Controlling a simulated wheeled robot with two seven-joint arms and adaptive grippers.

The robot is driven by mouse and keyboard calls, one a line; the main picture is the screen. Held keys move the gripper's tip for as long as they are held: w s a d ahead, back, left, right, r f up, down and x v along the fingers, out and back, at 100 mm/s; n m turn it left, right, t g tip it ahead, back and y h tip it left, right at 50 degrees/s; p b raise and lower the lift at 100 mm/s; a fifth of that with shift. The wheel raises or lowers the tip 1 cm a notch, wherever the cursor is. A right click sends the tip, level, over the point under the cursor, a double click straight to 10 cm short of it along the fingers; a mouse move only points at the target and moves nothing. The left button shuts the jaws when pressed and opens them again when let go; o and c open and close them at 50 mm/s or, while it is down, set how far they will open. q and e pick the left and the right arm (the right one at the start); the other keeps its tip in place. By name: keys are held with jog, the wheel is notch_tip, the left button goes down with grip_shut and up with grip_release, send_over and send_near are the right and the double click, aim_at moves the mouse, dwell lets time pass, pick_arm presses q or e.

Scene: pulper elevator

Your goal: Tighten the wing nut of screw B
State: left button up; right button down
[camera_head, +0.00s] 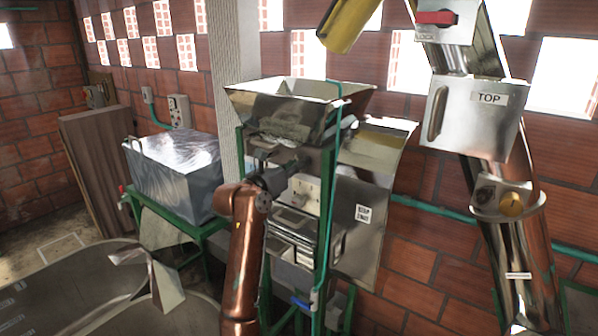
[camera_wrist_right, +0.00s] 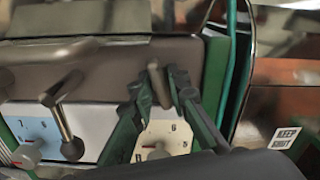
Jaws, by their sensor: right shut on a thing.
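My right gripper (camera_head: 285,178) reaches the front of the green-framed pulper below its metal hopper. In the right wrist view its two dark green fingers (camera_wrist_right: 166,84) are shut on a metal wing nut (camera_wrist_right: 159,85), one finger on each side. A cream dial plate (camera_wrist_right: 170,137) with a knob sits just below it. A second wing nut (camera_wrist_right: 62,90) stands free to the left, above a pale blue dial plate (camera_wrist_right: 33,130) with its own knob. No letter marking screw B is readable. My left gripper is not in view.
The hopper (camera_head: 290,105) overhangs the work spot. A green frame post (camera_head: 330,200) and a metal panel with a keep-shut label (camera_head: 363,213) are close on the right. A metal box marked TOP (camera_head: 488,98) hangs further right. A covered tank (camera_head: 176,170) stands left.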

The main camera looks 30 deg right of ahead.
jog(key=shift+f+m+b, duration=0.25)
jog(key=shift+m+b, duration=0.4)
jog(key=shift+m, duration=0.35)
jog(key=shift+r, duration=0.25)
dwell(0.3)
jog(key=c, duration=1.8)
grip_release()
jog(key=shift+c, duration=0.2)
jog(key=v, duration=1.2)
jog(key=shift+c, duration=0.3)
